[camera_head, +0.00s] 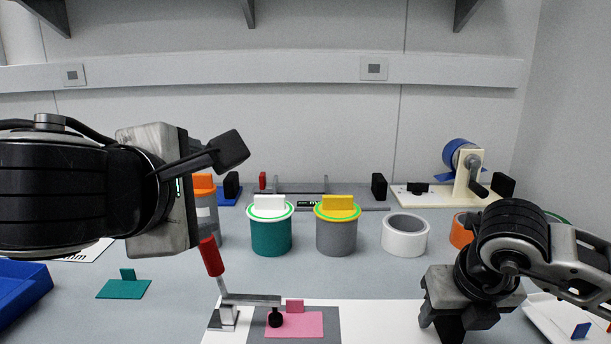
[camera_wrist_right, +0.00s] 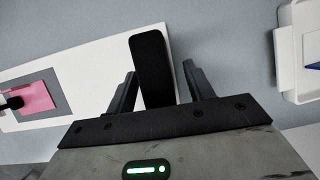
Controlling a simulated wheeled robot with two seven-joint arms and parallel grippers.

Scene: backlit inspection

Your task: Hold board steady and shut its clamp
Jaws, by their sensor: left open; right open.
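The white board (camera_head: 378,322) lies on the table at the front, with a grey pad and a pink tabbed card (camera_head: 308,325) on it. The clamp (camera_head: 250,299) stands at its left part; its red handle (camera_head: 211,257) points up, leaning left. Its bar lies level with the black foot over the card; contact is unclear. My left gripper (camera_head: 228,152) is open and empty above the handle. My right gripper (camera_head: 447,322) is open at the board's right end. In the right wrist view, a black upright grip (camera_wrist_right: 150,70) on the board (camera_wrist_right: 85,68) shows between its fingers.
Behind stand a teal canister (camera_head: 271,237), a grey canister (camera_head: 336,237) and a white ring (camera_head: 405,236). A blue tray (camera_head: 20,290) is at left, with a teal tabbed plate (camera_head: 124,289) near it. A white tray (camera_wrist_right: 287,60) is right of the board.

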